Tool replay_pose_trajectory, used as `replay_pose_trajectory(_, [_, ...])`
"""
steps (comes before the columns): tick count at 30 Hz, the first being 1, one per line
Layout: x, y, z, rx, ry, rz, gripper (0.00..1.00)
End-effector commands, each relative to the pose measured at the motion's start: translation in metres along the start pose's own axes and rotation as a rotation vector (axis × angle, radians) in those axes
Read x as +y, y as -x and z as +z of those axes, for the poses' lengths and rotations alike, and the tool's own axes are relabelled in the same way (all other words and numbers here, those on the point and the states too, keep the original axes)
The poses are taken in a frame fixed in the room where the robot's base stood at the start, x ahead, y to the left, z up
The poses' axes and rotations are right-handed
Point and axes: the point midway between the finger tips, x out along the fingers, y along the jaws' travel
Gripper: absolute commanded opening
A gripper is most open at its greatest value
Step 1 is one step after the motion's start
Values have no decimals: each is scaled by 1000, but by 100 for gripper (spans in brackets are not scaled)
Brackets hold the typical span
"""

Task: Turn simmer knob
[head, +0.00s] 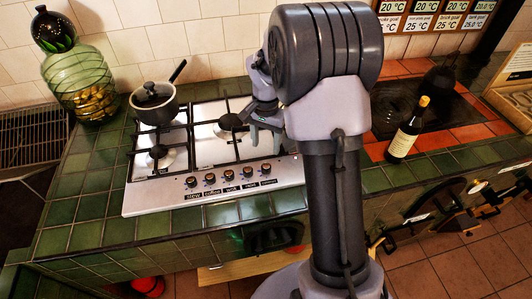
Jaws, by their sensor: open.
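A row of several dark knobs runs along the front edge of the silver gas hob (180,198), each with a small black label below it. The labels are tiny; the rightmost knob (265,168) has one that may read simmer, but I cannot read it surely. My gripper (266,142) is open and empty above the right part of the hob, just behind and above the rightmost knobs, apart from them. The knobs' exact turn positions are too small to tell.
A dark lidded saucepan (154,104) stands on the back left burner. A glass jar (82,85) stands at the far left. A dark bottle (407,130) stands on the tiled counter to the right, near a black kettle-like vessel (441,78). Green tiles (100,200) at front left are clear.

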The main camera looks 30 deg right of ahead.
Motion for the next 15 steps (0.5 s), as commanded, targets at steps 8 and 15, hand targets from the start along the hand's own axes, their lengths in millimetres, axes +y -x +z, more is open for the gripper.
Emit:
replay_pose_trajectory(8, [0,65,0,1,1,0,52])
replay_pose_trajectory(15, [0,71,0,0,1,1,52])
